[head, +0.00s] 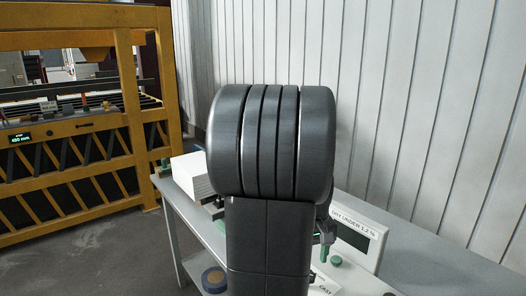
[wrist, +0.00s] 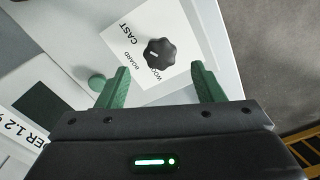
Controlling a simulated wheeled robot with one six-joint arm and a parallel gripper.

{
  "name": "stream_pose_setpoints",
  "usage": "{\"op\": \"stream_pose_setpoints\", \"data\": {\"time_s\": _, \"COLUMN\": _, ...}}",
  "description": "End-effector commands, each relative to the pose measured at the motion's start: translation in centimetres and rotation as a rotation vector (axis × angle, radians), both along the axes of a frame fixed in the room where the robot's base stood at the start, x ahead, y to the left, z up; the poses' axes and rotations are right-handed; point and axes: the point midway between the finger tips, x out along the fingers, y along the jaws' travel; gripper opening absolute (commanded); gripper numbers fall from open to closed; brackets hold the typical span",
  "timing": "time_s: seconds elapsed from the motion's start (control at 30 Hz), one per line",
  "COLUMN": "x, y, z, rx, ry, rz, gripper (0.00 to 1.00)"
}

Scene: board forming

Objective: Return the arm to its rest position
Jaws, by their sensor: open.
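My gripper (wrist: 160,88) shows in the wrist view with its two green fingers spread wide apart and nothing between them. It points down over a grey table (wrist: 62,22). Beyond the fingertips lies a white card (wrist: 175,25) with the words CAST, BOARD and a partly hidden word. A black lobed knob (wrist: 160,53) sits on the card. In the head view my dark arm stands in front of the table and hides most of the gripper; only a bit of green shows at its right side.
A small green round button (wrist: 97,82) is left of the fingers. A labelled panel (head: 354,234) stands on the table (head: 179,220), with a white box (head: 191,174) at its left end. A yellow machine frame (head: 75,180) is at left; a ribbed wall (head: 420,110) rises behind.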

Motion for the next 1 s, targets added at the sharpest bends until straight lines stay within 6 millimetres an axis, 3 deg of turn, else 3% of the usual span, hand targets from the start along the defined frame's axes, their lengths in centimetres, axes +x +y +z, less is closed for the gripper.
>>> {"op": "stream_pose_setpoints", "data": {"time_s": 0.2, "x": -0.1, "y": 0.0, "z": -3.7, "rx": 0.0, "ry": 0.003, "rz": 0.0, "gripper": 0.61}}
{"op": "stream_pose_setpoints", "data": {"time_s": 0.4, "x": -0.1, "y": 0.0, "z": -5.3, "rx": 0.0, "ry": 0.001, "rz": 0.0, "gripper": 0.61}}
{"op": "stream_pose_setpoints", "data": {"time_s": 0.83, "x": 0.0, "y": 0.0, "z": -5.1, "rx": 0.0, "ry": 0.0, "rz": 0.015, "gripper": 0.61}}
{"op": "stream_pose_setpoints", "data": {"time_s": 1.0, "x": 0.0, "y": 0.0, "z": -3.6, "rx": -0.001, "ry": -0.004, "rz": 0.0, "gripper": 0.61}}
